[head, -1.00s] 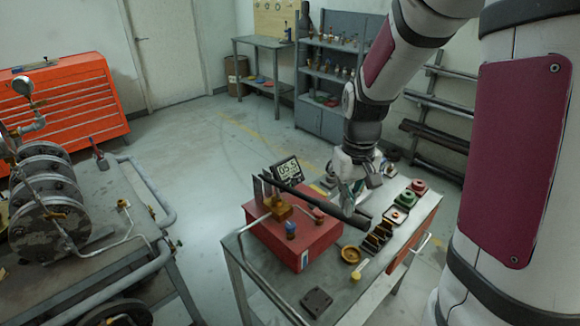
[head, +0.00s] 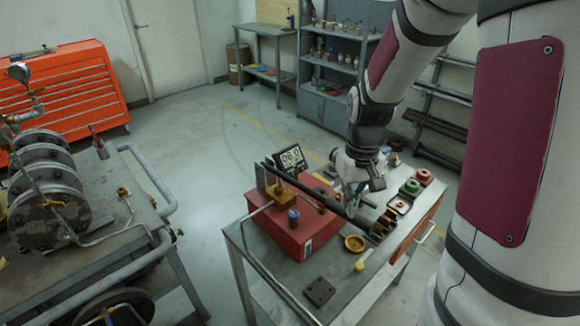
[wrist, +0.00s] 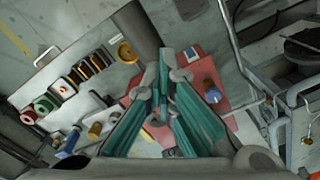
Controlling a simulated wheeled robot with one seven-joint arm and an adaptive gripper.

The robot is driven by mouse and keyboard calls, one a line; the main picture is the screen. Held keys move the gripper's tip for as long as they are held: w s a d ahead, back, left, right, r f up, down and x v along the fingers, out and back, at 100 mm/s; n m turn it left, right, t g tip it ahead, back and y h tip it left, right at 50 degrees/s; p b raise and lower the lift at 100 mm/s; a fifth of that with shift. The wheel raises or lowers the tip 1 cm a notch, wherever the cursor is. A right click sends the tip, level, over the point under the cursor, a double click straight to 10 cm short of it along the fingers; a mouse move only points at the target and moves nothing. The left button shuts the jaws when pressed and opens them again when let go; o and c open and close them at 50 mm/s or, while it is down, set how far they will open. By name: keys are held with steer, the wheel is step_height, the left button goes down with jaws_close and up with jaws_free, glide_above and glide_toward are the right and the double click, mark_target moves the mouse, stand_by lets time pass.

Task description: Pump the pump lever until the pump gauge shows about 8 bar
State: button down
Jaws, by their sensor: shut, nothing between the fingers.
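The pump is a red box (head: 295,238) on the grey bench, with a brass block (head: 292,190) on top. My gripper (head: 350,198) is shut and empty, beside the lever near that end. In the wrist view its teal fingers (wrist: 164,70) meet just by the dark lever (wrist: 138,30). Whether they touch it I cannot tell.
A brass dish (head: 354,243) and a row of dark and brass blocks (head: 383,226) sit near the lever's end. Green (head: 410,188) and red (head: 423,176) parts lie further right. A dark plate (head: 319,291) lies in front. A pipe-laden table (head: 100,220) stands left.

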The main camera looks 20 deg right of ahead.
mark_target(348, 220)
steer(key=shift+f+b, duration=1.25)
steer(key=shift+f, duration=1.75)
steer(key=shift+r, duration=0.15)
step_height(348, 220, up, 9)
steer(key=p, duration=0.5)
steer(key=shift+s, duration=0.15)
steer(key=shift+r+p, duration=0.2)
steer(key=shift+p, duration=0.2)
steer(key=shift+r, duration=0.1)
